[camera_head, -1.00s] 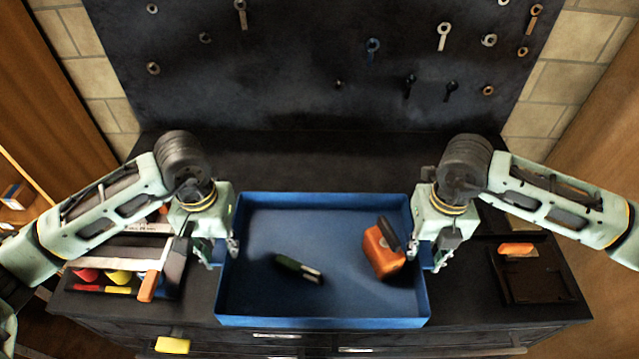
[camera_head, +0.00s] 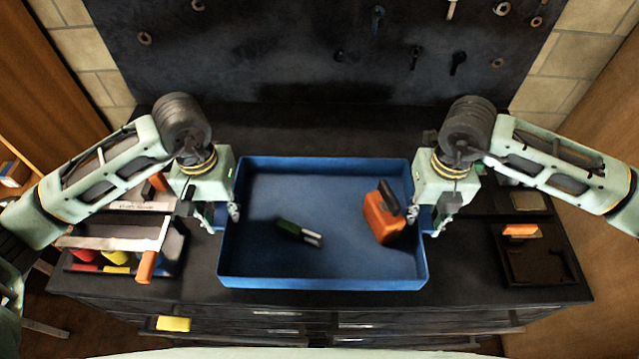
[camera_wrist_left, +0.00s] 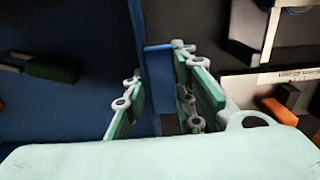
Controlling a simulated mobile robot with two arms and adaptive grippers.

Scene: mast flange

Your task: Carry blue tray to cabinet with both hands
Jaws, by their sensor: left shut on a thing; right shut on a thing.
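The blue tray (camera_head: 325,275) is in the middle of the head view, over the dark cabinet top (camera_head: 290,122). An orange tool (camera_head: 380,222) and a green-and-silver item (camera_head: 298,233) lie in it. My left gripper (camera_head: 222,216) is shut on the tray's left wall. In the left wrist view, the blue wall (camera_wrist_left: 155,85) passes between its fingers (camera_wrist_left: 155,105). My right gripper (camera_head: 426,220) is shut on the tray's right wall. Whether the tray's underside touches the cabinet top is hard to tell.
A tool caddy (camera_head: 120,245) stands left of the tray. A dark open box (camera_head: 540,255) with an orange item stands at the right. A pegboard (camera_head: 330,50) with hanging tools rises behind. A yellow item (camera_head: 173,324) is by the drawers at front left.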

